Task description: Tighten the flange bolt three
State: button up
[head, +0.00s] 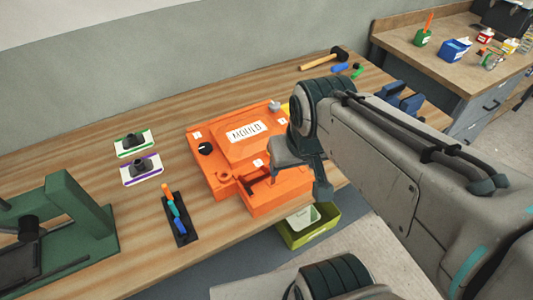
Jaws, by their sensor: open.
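The orange mould (215,177) lies on the wooden bench, with a white label reading "MOULD" on its raised middle. Small white number tags (198,135) sit near its corners, too small to read. A round dark opening (205,149) shows at its left corner, a grey bolt-like piece (274,106) at its back corner, and a dark T-shaped piece (258,181) at its front. My gripper (303,180) is over the mould's right side, open, and partly hidden by my arm. The mould's right corner is hidden behind it. I cannot tell which bolt is number three.
A black holder with coloured-handled tools (180,222) lies left of the mould, near two dark pieces on white cards (141,168). A green press (75,215) stands at left. A hammer (325,58) lies at the back. A yellow-green bin (310,230) sits below the front edge.

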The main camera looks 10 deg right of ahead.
aim_at(274, 107)
jog(key=u, duration=0.05)
jog(key=k, duration=1)
jog(key=z, duration=0.65)
jog(key=i, duration=1.35)
jog(key=u, duration=0.75)
